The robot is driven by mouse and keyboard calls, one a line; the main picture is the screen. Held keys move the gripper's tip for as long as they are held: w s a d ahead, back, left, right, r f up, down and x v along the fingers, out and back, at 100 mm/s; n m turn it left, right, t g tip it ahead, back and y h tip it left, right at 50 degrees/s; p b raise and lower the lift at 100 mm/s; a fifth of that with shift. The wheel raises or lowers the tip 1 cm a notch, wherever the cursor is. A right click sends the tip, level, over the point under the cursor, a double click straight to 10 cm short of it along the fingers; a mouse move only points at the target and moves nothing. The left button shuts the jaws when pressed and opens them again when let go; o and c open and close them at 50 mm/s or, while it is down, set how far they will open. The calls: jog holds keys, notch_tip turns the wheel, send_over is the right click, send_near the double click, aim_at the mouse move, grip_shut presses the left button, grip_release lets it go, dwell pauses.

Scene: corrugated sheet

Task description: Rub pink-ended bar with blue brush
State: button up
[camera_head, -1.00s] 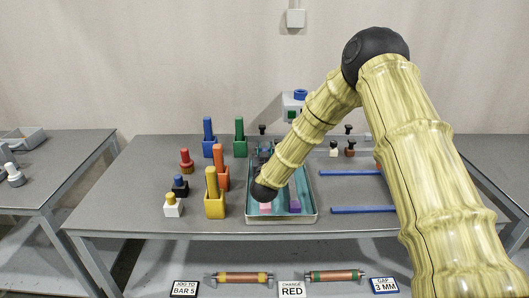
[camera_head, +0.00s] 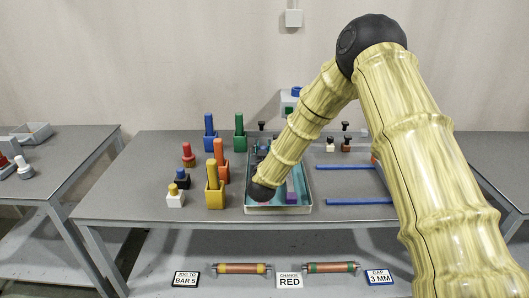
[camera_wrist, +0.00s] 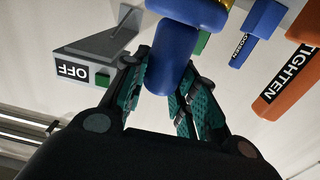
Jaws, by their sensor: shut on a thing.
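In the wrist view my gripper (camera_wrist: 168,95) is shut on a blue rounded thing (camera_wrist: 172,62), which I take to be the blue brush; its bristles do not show. In the head view my arm's dark lower joint is over the front left of the tray (camera_head: 279,210). My gripper and the blue brush are hidden there. Bars lie in the tray; one has a purple end (camera_head: 291,192). The pink-ended bar is hidden now behind my arm, so I cannot tell whether the brush touches it.
Left of the tray stand a yellow block tool (camera_head: 214,190), an orange one (camera_head: 221,165), a blue one (camera_head: 209,132) and a green one (camera_head: 239,132). Small red (camera_head: 188,155), black (camera_head: 181,180) and white (camera_head: 175,198) pieces stand farther left. Blue strips (camera_head: 358,201) lie right.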

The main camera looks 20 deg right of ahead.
jog(key=shift+r+p, duration=1.1)
jog(key=shift+r, duration=1.6)
jog(key=shift+w, duration=0.1)
